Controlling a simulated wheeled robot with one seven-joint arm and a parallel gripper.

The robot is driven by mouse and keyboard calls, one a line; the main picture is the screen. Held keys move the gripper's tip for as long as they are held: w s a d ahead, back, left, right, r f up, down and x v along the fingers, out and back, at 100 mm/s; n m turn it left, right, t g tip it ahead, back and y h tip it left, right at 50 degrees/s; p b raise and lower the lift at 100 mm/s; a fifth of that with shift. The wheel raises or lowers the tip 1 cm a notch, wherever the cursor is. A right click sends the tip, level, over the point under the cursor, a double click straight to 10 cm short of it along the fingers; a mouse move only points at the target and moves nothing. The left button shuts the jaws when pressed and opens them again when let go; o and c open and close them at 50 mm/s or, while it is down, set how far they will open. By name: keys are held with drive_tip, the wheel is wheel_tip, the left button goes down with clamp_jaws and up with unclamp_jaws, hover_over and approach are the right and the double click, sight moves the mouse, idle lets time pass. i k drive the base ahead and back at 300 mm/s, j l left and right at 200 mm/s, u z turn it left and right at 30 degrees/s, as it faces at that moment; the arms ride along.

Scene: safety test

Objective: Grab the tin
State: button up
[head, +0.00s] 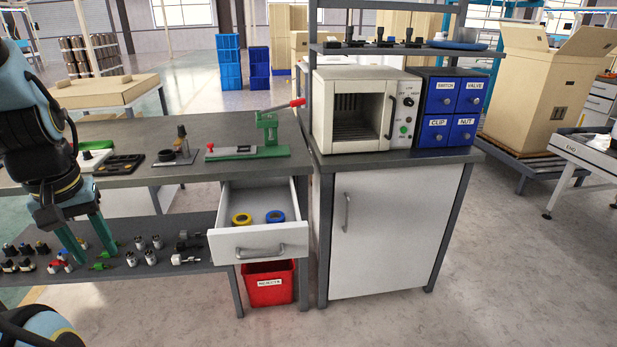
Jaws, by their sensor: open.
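No object can be told for certain as the tin. Several small silver-and-black cylinders (147,250) stand on the lower shelf, too small to identify. In the open drawer (258,240) lie a yellow ring-shaped roll (241,219) and a blue one (275,216). My gripper (99,258) hangs at the left with its teal fingers pointing down, open, in front of the workbench and over the lower shelf in the picture. The arm and fingers hide part of the bench and shelf.
The workbench top (215,175) bears a green press (265,135) with a red handle. The drawer juts out above a red bin (268,284). A white cabinet (390,230) carries an oven-like box (352,110) and blue labelled drawers (450,105). The floor in front is clear.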

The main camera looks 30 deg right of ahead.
sight(465, 35)
drive_tip(key=u, duration=1)
drive_tip(key=k+l+u, duration=0.1)
drive_tip(key=l+u, duration=0.2)
drive_tip(key=k+l+u, duration=0.2)
drive_tip(key=l+u, duration=0.15)
drive_tip(key=l, duration=0.15)
drive_tip(key=k+l+u, duration=0.45)
drive_tip(key=l+u, duration=0.2)
drive_tip(key=k+l+u, duration=0.1)
drive_tip(key=k, duration=0.5)
drive_tip(key=k+l+u, duration=0.15)
drive_tip(key=k+l, duration=0.15)
drive_tip(key=k, duration=0.35)
